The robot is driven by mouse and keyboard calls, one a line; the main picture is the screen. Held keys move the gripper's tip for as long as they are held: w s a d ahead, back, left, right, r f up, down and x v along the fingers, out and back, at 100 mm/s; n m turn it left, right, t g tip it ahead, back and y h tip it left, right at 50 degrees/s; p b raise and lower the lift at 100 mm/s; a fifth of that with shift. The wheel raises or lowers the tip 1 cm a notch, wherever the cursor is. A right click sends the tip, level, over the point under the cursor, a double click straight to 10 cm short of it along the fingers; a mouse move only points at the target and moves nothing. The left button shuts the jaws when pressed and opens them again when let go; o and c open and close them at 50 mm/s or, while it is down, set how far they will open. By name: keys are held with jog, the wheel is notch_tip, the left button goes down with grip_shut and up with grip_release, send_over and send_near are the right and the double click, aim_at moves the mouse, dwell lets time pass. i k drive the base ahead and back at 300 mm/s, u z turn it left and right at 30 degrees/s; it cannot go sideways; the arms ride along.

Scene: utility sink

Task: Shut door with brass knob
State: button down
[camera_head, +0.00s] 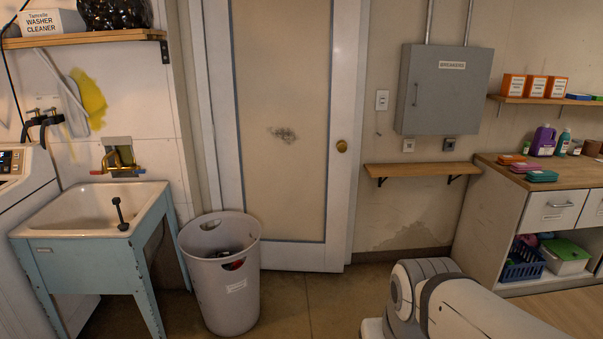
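The door (283,190) stands left of centre, with a white frame and a tan inner panel that has a dark scuff on it. Its round brass knob (342,146) is near its right edge. The left jamb (201,100) shows beside it. The door looks slightly ajar, its right edge standing out towards me, but I see no clear gap and cannot tell how far. My gripper is not in view. Only a white and grey part of my arm shows at the lower right, apart from the door.
A grey bin (219,285) stands on the floor in front of the door's lower left. A blue-legged sink (95,210) is at the left. A small wall shelf (422,170) is right of the door, under a grey breaker box (443,90). A workbench (545,183) stands at the right.

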aim_at(283, 74)
jog(key=i, duration=3.15)
jog(key=z, duration=0.5)
